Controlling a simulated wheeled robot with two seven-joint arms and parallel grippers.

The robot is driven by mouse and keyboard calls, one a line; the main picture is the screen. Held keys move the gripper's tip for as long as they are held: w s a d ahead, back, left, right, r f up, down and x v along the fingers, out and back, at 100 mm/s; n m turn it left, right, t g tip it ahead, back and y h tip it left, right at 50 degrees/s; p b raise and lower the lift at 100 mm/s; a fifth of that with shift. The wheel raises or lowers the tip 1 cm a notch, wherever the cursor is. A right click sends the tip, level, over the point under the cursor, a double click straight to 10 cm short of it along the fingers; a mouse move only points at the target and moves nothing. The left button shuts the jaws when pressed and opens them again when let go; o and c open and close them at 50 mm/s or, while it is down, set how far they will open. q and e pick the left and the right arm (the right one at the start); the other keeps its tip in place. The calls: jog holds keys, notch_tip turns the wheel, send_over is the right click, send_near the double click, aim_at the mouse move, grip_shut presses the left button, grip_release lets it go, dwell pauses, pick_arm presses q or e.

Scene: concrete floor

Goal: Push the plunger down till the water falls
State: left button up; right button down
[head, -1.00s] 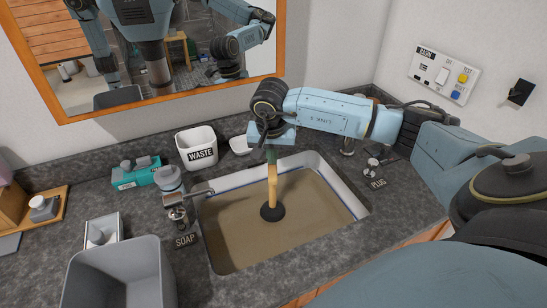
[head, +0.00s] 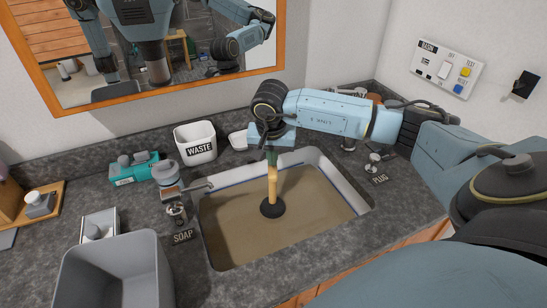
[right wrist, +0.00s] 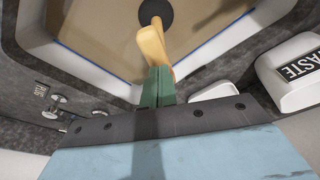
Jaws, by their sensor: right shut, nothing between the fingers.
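The plunger (head: 272,188) stands upright in the sink (head: 362,207), with a pale wooden handle and a dark round cup. The cup sits in murky brown water (head: 310,210) that covers much of the basin. My right gripper (head: 271,160) is over the handle top, its green fingers shut and pointing down. In the right wrist view the shut fingers (right wrist: 157,85) meet or overlap the handle (right wrist: 152,48), with nothing between them. I cannot tell if they press on it.
A faucet (head: 170,185) and a soap dispenser (head: 177,213) stand left of the sink. Behind it are a WASTE bin (head: 195,142) and a small white dish (head: 238,140). A PLUG knob (head: 374,162) is at right. A grey bin (head: 115,275) stands front left. A mirror (head: 180,45) hangs behind.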

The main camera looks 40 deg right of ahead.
jog(key=shift+f+b, duration=0.95)
jog(key=shift+f, duration=0.3)
jog(key=shift+r, duration=0.1)
jog(key=shift+r+p, duration=1.6)
jog(key=shift+r, duration=0.75)
jog(key=shift+r, duration=0.1)
notch_tip(320, 180, up, 6)
jog(key=p, duration=0.3)
jog(key=shift+p, duration=0.3)
